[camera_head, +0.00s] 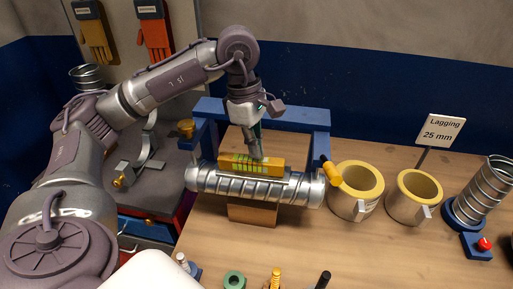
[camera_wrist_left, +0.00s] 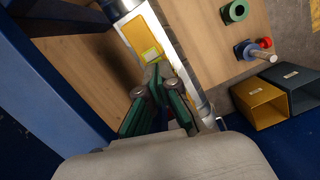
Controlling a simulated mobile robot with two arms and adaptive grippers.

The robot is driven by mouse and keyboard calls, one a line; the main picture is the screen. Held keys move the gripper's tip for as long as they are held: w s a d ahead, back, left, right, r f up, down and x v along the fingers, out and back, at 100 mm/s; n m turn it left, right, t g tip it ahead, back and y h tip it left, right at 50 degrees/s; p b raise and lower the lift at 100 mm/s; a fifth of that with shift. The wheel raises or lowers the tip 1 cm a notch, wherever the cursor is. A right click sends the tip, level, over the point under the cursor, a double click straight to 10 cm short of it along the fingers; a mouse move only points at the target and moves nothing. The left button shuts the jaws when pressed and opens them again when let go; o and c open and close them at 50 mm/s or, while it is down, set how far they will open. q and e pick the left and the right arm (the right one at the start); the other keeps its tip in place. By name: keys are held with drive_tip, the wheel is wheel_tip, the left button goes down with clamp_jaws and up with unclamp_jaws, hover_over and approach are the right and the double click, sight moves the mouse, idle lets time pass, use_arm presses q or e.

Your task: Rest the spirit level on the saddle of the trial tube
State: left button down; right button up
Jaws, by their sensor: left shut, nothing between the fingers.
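The yellow spirit level (camera_head: 233,164), with green stripes, lies lengthwise on top of the silver spiral trial tube (camera_head: 205,181), on its grey saddle strip (camera_head: 296,181). The tube lies horizontally in front of a blue frame. My left gripper (camera_head: 257,156) is shut and empty, its fingertips at the level's upper edge near its middle; I cannot tell whether they touch it. In the left wrist view the fingertips (camera_wrist_left: 155,75) are together beside the yellow level (camera_wrist_left: 143,38), with part of the tube (camera_wrist_left: 122,6) behind. My right gripper is not in view.
A blue frame (camera_head: 262,111) stands over the tube's far side. Two yellow-rimmed lagging rings (camera_head: 352,203) and an upright spiral duct (camera_head: 487,188) stand to the right.

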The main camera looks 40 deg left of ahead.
use_arm(q)
drive_tip(key=a+b, duration=0.1)
drive_tip(key=a, duration=0.2)
drive_tip(key=s+a+b, duration=0.1)
drive_tip(key=a, duration=0.3)
drive_tip(key=s+a+b, duration=0.1)
drive_tip(key=a, duration=0.2)
drive_tip(key=shift+s+a+f+b, duration=0.1)
drive_tip(key=shift+a+b, duration=0.05)
drive_tip(key=shift+b, duration=0.25)
drive_tip(key=shift+s+a, duration=0.15)
drive_tip(key=shift+a, duration=0.55)
drive_tip(key=shift+r, duration=0.2)
